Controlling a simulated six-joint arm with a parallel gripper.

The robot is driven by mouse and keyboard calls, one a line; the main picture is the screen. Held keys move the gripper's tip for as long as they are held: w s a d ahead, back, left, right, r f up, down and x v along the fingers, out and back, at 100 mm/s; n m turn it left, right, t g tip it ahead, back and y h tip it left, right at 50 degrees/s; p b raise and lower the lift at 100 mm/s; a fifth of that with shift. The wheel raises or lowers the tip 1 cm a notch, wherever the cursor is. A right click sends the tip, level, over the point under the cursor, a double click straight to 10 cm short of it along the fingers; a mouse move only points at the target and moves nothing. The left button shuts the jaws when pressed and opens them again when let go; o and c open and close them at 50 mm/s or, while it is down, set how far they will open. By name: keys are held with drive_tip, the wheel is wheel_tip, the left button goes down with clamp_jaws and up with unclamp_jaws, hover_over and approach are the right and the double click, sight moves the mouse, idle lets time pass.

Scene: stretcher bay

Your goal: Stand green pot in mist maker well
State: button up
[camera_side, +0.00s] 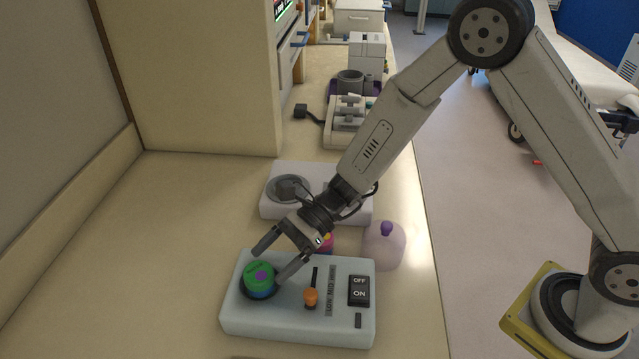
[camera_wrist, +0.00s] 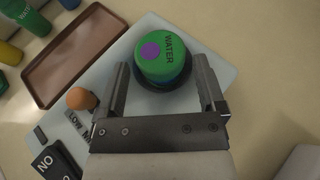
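The green pot (camera_side: 259,276), with a purple spot on its lid and a blue lower part, stands in the dark round well at the left of the pale blue-grey mist maker (camera_side: 338,329). In the wrist view the pot (camera_wrist: 165,50) reads WATER and looks upright; the dark well rim shows around its base. How deep it sits is hidden. My gripper (camera_side: 271,264) is just above the mist maker. Its fingers are spread on either side of the pot in the wrist view (camera_wrist: 161,64), with visible gaps, so it is open and not holding the pot.
The mist maker has an orange slider knob (camera_side: 311,296) and an OFF/ON switch (camera_side: 359,291). A pink dome with a purple knob (camera_side: 384,246) and a white device (camera_side: 275,208) stand behind. A brown tray (camera_wrist: 117,28) and several pots lie beyond. The counter at left is clear.

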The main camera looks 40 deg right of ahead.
drive_tip(key=shift+v, duration=3.7)
drive_tip(key=shift+s, duration=0.1)
drive_tip(key=shift+s+d+f+n+h, duration=0.15)
drive_tip(key=shift+s+d+n+h, duration=0.15)
drive_tip(key=shift+s+d+n, duration=0.15)
drive_tip(key=s+d+n+h, duration=0.2)
drive_tip(key=d, duration=0.1)
drive_tip(key=s+d+f+n+h, duration=0.1)
drive_tip(key=s+d+n+h, duration=0.1)
drive_tip(key=s+d+n, duration=0.1)
drive_tip(key=s+d+n+g+h, duration=0.1)
drive_tip(key=s+d+n+h, duration=0.1)
drive_tip(key=d+h, duration=0.1)
drive_tip(key=shift+s+f+n, duration=0.15)
drive_tip(key=shift+f+n, duration=0.05)
drive_tip(key=shift+n, duration=0.05)
drive_tip(key=s+d+r+n+t+h, duration=0.2)
drive_tip(key=d+n+h, duration=0.3)
drive_tip(key=d+n, duration=0.4)
drive_tip(key=shift+d+r+t+h, duration=0.2)
drive_tip(key=shift+d+t+h, duration=0.15)
drive_tip(key=shift+t, duration=0.55)
